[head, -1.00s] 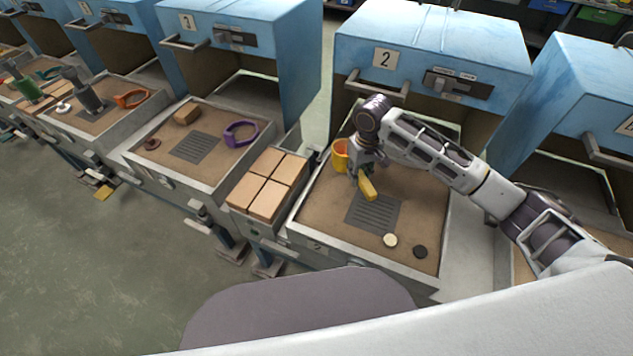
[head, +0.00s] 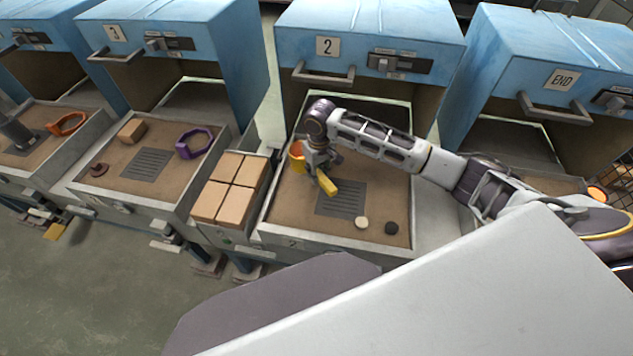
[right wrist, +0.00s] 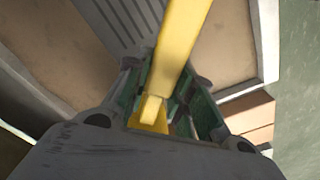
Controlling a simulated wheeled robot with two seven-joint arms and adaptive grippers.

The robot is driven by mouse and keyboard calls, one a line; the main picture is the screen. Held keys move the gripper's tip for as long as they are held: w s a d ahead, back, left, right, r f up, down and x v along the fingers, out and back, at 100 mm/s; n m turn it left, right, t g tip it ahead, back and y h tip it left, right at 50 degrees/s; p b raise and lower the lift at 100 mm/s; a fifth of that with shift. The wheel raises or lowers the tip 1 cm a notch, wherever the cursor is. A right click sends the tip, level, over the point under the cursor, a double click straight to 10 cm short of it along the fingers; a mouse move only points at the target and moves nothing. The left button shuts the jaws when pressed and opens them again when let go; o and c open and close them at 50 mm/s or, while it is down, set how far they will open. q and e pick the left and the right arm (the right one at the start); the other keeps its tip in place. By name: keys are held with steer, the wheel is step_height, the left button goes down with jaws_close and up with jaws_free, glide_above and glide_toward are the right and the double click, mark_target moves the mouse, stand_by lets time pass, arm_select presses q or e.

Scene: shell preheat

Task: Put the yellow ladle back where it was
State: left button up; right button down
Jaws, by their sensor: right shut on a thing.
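The yellow ladle (head: 327,185) is at bay 2, over the brown tray. My right gripper (head: 319,168) is shut on it, with its yellow bar-like handle sticking out toward the front grille. In the right wrist view the yellow handle (right wrist: 178,45) runs up from between the fingers. A yellow-orange cup shape (head: 297,157) shows just left of the gripper. The gripper hides whether it joins the handle, and I cannot tell whether it touches the tray. My left gripper is not in view.
The bay 2 tray (head: 330,242) has a grille (head: 342,199), a white puck (head: 362,222) and a black puck (head: 391,228). Tan blocks (head: 229,187) stand left of it. Bay 3 holds a purple ring-shaped thing (head: 194,142). The END bay (head: 560,80) is at right.

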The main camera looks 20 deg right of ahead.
steer(key=shift+f, duration=0.7)
steer(key=shift+f, duration=2)
steer(key=c, duration=1.2)
jaws_free()
step_height(320, 180, up, 12)
steer(key=shift+d+r, duration=0.1)
